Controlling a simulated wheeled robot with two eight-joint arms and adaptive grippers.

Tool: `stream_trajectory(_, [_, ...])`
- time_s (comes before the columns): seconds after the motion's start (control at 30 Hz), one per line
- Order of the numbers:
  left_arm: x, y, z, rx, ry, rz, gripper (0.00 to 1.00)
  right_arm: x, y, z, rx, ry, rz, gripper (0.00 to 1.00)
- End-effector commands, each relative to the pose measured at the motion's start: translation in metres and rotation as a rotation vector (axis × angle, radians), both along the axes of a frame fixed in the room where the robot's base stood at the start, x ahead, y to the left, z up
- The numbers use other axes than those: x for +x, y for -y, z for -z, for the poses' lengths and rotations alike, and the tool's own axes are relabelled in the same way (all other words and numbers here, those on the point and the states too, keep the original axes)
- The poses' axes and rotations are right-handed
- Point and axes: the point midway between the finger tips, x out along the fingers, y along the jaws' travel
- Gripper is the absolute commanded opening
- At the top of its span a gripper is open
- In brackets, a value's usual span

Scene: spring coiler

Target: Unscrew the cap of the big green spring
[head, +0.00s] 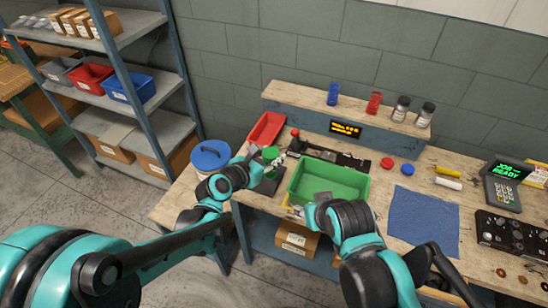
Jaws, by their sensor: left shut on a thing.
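The big green spring (270,153) shows as a small green piece at the left end of the bench, partly hidden by my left gripper. My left gripper (267,166) is at it and shut on it, above a dark fixture (268,187). I cannot make out the cap apart from the spring. My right gripper (305,208) is by the front edge of the green tray (330,183); its fingers are too small and hidden to tell whether they are open.
A red tray (266,128) and a blue-lidded bucket (210,156) stand near the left gripper. Red (387,162) and blue (408,169) caps lie right of the green tray. A blue mat (424,213) is clear. Jars stand on the back ledge (300,97).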

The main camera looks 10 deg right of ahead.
Motion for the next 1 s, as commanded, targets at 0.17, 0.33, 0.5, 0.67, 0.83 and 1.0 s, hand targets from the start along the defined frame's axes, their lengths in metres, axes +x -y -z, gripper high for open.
stream_trajectory(0.17, [0.002,-0.002,-0.005,0.000,0.000,-0.001,0.03,0.000,0.000,-0.004,0.000,0.000,0.000,0.40])
stream_trajectory(0.33, [0.001,-0.002,-0.005,0.000,0.000,0.000,0.03,0.000,0.000,-0.003,0.000,0.000,0.000,0.40])
stream_trajectory(0.5, [0.001,-0.002,-0.005,0.000,0.000,0.000,0.23,0.000,0.000,-0.003,0.000,0.000,0.000,0.40])
stream_trajectory(0.67, [0.001,-0.002,-0.005,0.000,0.000,0.000,0.00,0.000,0.000,-0.003,0.000,0.000,0.000,0.40])
stream_trajectory(0.83, [0.001,-0.002,-0.005,0.000,0.000,0.000,0.00,0.000,0.000,-0.003,0.000,0.000,0.000,0.40])
stream_trajectory(1.0, [0.005,-0.018,-0.004,0.000,0.000,-0.026,0.00,0.000,0.000,-0.002,0.000,0.000,0.000,0.40])
